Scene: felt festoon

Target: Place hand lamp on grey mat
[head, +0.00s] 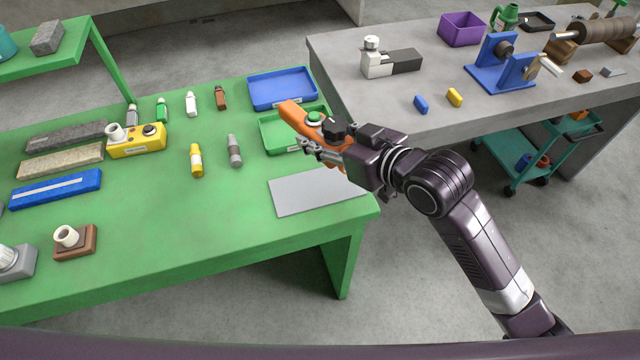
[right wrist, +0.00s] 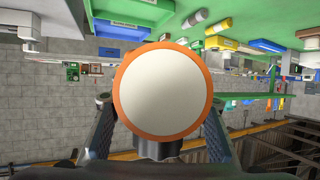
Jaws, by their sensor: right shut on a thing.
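My right gripper (head: 322,147) is shut on the orange hand lamp (head: 294,113) and holds it over the right part of the green table, beside the green tray. In the right wrist view the lamp's round white face with an orange rim (right wrist: 165,92) fills the middle, between the two fingers. The grey mat (head: 312,194) lies flat near the table's front right corner, bare where it shows. The gripper and forearm cover its upper right part. My left gripper is not in view.
A green tray (head: 268,138) and a blue tray (head: 282,90) lie behind the mat. Small bottles, a yellow block (head: 136,141) and long bars stand further left. A grey workbench (head: 440,112) with tools is at the right. The green table (head: 190,225) is clear left of the mat.

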